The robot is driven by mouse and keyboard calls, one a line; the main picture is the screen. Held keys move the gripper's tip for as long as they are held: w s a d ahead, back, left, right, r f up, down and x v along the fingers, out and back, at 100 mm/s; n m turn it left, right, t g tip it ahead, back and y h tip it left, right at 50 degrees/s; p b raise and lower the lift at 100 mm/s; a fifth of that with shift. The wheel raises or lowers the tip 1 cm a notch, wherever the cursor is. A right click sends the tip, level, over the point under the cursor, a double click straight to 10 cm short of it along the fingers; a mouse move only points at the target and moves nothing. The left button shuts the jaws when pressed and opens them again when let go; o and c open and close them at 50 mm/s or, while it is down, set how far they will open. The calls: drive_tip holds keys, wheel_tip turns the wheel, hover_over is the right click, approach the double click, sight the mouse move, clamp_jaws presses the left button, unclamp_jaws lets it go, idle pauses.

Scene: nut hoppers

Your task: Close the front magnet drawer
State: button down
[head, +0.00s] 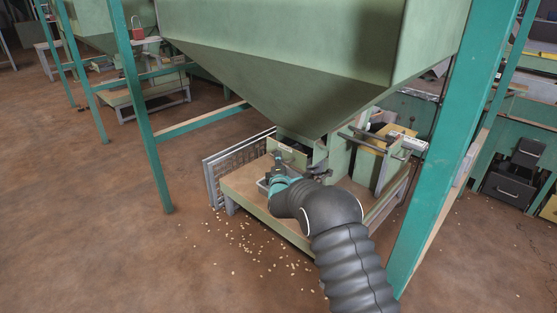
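Below the hopper's tip, a pale green drawer-like housing (291,155) with a small dark fitting on its face stands over a low bench. I cannot tell for sure whether this is the front magnet drawer, or how far it is open. My gripper (277,163) is small in the head view, at the left front of this housing, close to its face. My arm reaches to it from the lower right and hides part of the bench and outlet. Whether the fingers touch anything, and whether they are open or shut, is too small to tell.
The green hopper (290,65) hangs low above my arm. Teal posts (140,110) stand left and right (455,150). Nuts litter the floor in front.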

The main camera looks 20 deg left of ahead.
sight(287, 155)
drive_tip(key=w, duration=0.1)
drive_tip(key=w+d+b, duration=0.1)
drive_tip(key=w+b, duration=0.1)
drive_tip(key=shift+w+d+f, duration=0.2)
drive_tip(key=shift+w+d, duration=0.1)
drive_tip(key=shift+w, duration=0.1)
drive_tip(key=shift+w+r, duration=0.15)
drive_tip(key=shift+r, duration=0.1)
drive_tip(key=c, duration=1.2)
unclamp_jaws()
drive_tip(key=shift+w+d, duration=0.1)
drive_tip(key=shift+d, duration=0.05)
drive_tip(key=shift+c, duration=0.2)
